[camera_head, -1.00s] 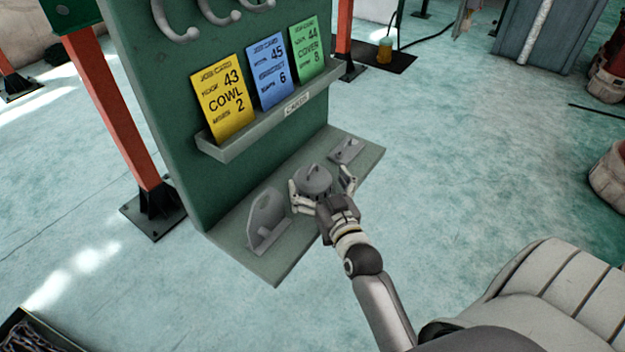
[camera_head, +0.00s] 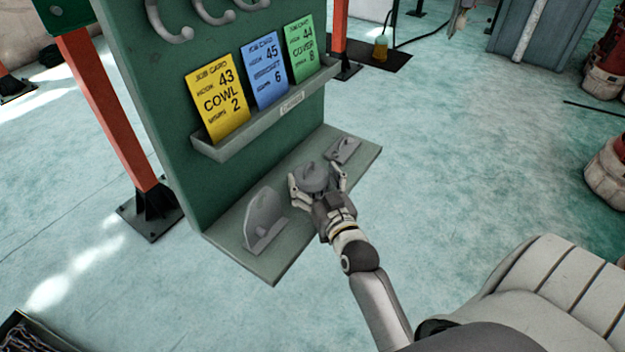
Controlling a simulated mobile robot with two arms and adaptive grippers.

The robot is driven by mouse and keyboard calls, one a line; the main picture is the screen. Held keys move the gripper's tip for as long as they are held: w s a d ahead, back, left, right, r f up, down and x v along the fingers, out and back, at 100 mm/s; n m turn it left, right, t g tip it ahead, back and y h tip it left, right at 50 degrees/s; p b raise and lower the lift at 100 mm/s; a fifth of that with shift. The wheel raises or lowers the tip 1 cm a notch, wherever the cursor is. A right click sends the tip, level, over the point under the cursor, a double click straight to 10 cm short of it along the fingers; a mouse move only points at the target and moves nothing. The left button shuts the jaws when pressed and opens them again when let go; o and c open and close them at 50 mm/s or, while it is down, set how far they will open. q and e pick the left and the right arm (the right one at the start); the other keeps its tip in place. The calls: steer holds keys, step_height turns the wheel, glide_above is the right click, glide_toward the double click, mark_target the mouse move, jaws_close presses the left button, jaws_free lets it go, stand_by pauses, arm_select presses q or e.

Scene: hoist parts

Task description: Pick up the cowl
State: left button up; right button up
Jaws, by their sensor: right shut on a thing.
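The cowl appears to be the grey round part with a small lug on top (camera_head: 315,174), standing in the middle of the green board's shelf. My right gripper (camera_head: 318,186) is around it, with one finger at its left side and one at its right side, shut on it. The gripper hides its front lower part. I cannot tell whether it still touches the shelf. My left gripper is not in view.
Above, a card ledge (camera_head: 262,115) holds a yellow COWL card (camera_head: 218,100), a blue card (camera_head: 265,70) and a green card (camera_head: 303,50).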

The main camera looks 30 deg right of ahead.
mark_target(314, 182)
step_height(314, 182, up, 3)
steer(key=shift+r, duration=0.1)
steer(key=w+d+r+b, duration=0.1)
steer(key=w+d+r, duration=0.2)
steer(key=d+r, duration=0.6)
steer(key=d, duration=0.4)
steer(key=shift+d+r, duration=0.35)
